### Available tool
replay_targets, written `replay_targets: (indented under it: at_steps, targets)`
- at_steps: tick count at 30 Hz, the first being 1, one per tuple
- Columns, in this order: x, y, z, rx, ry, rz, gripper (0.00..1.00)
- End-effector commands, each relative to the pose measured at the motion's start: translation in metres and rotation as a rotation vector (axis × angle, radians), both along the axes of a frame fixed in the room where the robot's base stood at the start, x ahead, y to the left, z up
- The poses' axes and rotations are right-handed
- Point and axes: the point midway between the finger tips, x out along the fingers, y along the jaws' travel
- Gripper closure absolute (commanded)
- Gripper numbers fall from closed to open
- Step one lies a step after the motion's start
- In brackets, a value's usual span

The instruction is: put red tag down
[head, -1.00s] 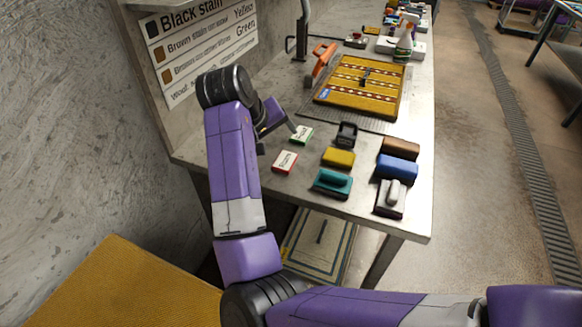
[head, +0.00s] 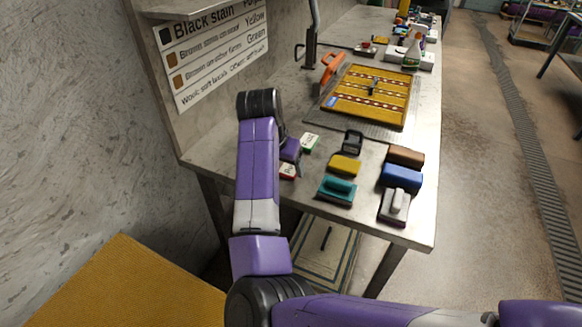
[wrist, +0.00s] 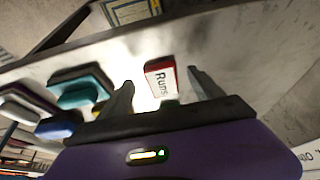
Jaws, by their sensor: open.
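The red tag (head: 287,172), a small white card with a red edge, lies on the worktable (head: 232,150) near its left front. My gripper (head: 297,168) is over it in the head view and hides part of it. In the wrist view the red tag (wrist: 160,82) shows the word "Runs" and appears between the two spread fingers of my gripper (wrist: 160,79). The gripper is open, with gaps between the tag and both fingers. I cannot tell the exact height of the fingertips above the table.
A green-edged tag (head: 310,142) lies just behind. To the right are a teal brush (head: 337,190), a yellow block (head: 344,165), a black item (head: 352,142), a blue block (head: 402,177) and a brown block (head: 406,156).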

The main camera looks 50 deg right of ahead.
Motion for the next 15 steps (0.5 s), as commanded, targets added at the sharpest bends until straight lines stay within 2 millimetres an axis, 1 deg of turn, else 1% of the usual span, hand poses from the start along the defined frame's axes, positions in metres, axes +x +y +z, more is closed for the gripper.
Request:
replay_targets:
  at_steps: [3, 6, 14, 15]
  targets:
    - [0.002, -0.007, -0.015, 0.0, 0.002, 0.001, 0.25]
    - [0.003, -0.01, -0.023, 0.0, 0.002, 0.001, 0.25]
    - [0.003, -0.011, -0.026, 0.0, 0.0, 0.001, 0.25]
    - [0.003, -0.011, -0.026, 0.0, 0.0, 0.001, 0.28]
